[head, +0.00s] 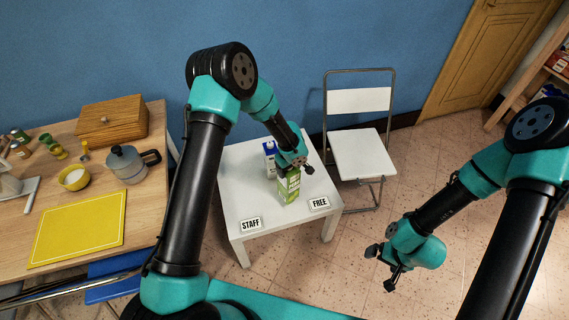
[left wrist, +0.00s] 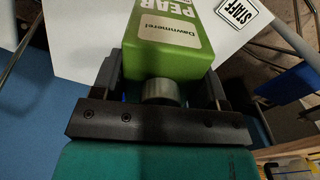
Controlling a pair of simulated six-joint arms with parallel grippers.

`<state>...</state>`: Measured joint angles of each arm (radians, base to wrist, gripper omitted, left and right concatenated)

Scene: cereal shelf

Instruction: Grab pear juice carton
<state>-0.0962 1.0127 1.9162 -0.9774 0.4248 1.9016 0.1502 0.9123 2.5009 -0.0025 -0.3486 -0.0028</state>
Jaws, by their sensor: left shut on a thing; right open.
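The pear juice carton (head: 289,187) is green with a white label, and it stands upright over the white table in the head view. In the left wrist view the carton (left wrist: 165,40) shows the word PEAR, with its round cap toward the gripper. My left gripper (head: 291,166) is shut on the carton's top end, one finger on each side. I cannot tell whether the carton's base touches the table. My right gripper (head: 382,267) is open and empty over the floor, to the right of the table.
A blue and white carton (head: 269,150) stands behind the green one. The white table (head: 238,190) bears a STAFF label (head: 250,224) and a FREE label (head: 319,203). A white chair (head: 362,155) is at its right; a wooden table (head: 30,240) with kitchen things is at the left.

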